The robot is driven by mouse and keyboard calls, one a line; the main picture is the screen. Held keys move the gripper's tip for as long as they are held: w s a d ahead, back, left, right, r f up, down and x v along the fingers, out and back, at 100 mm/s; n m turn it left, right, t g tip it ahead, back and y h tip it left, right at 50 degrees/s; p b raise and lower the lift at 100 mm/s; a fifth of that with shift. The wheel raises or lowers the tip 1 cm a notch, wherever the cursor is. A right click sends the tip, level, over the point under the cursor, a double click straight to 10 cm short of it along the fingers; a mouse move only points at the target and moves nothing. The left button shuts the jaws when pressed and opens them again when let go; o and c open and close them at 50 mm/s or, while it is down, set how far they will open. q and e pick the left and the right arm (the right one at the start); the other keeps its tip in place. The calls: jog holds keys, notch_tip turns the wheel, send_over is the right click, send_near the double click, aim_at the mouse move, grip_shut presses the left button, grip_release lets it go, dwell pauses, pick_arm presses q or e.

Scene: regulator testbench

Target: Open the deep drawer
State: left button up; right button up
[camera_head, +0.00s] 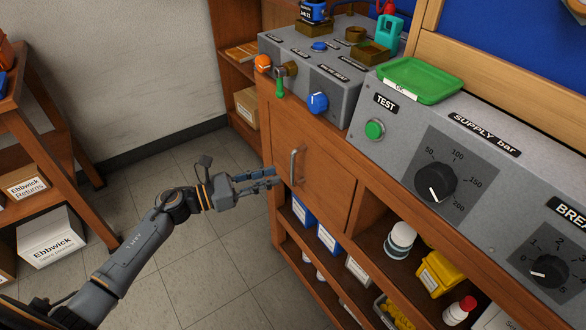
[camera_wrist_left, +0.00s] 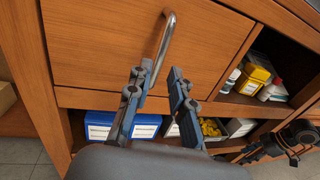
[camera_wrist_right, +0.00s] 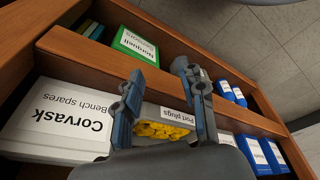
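The deep drawer (camera_head: 315,172) has a plain wooden front under the test bench and looks shut. Its curved metal handle (camera_head: 292,164) stands upright near the front's left side. My left gripper (camera_head: 274,178) is open just left of the handle in the head view. In the left wrist view, the open fingers (camera_wrist_left: 160,78) point at the drawer front, with the handle's lower part (camera_wrist_left: 165,40) appearing between them. I cannot tell whether they touch it. My right gripper (camera_wrist_right: 160,70) is open and empty before a lower shelf, out of the head view.
Open shelves below and right of the drawer hold blue-and-white boxes (camera_head: 302,212), a yellow bin (camera_head: 440,272) and bottles. The right wrist view shows a port plugs bin (camera_wrist_right: 165,125) and a white Corvask box (camera_wrist_right: 55,120). Tiled floor (camera_head: 215,262) is clear left of the bench.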

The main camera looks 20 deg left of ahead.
aim_at(293, 181)
pick_arm(q)
jog(key=x, duration=0.6)
jog(key=shift+w+d, duration=0.35)
pick_arm(e)
jog(key=shift+s+f, duration=0.35)
jog(key=shift+f, duration=0.5)
pick_arm(q)
grip_shut()
pick_arm(e)
jog(key=shift+w, duration=0.1)
